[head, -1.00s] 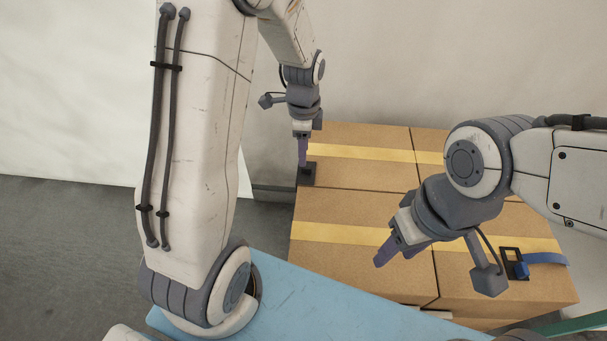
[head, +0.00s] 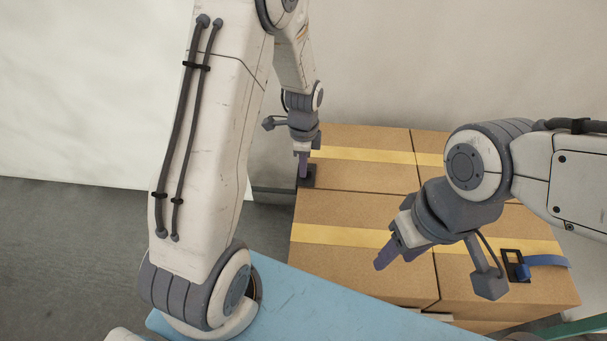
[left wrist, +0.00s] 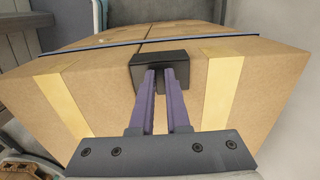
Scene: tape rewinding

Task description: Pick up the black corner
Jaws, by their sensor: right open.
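The black corner (head: 310,177) sits on the left edge of the far cardboard box. In the left wrist view the black corner (left wrist: 160,57) caps the box edge between two yellow tape strips. My left gripper (head: 303,182) is right at the black corner, pointing down. In the left wrist view the tips of my left gripper (left wrist: 163,72) overlap the corner, with a narrow gap between the fingers; whether they clamp it cannot be told. My right gripper (head: 382,258) is open and empty, above the near left box.
Several taped cardboard boxes (head: 350,270) stand together. A second black corner piece (head: 511,258) with a blue strap (head: 545,260) lies on the near right box. A light blue surface (head: 300,300) is in front. In the left wrist view a blue strap (left wrist: 110,43) crosses the box top.

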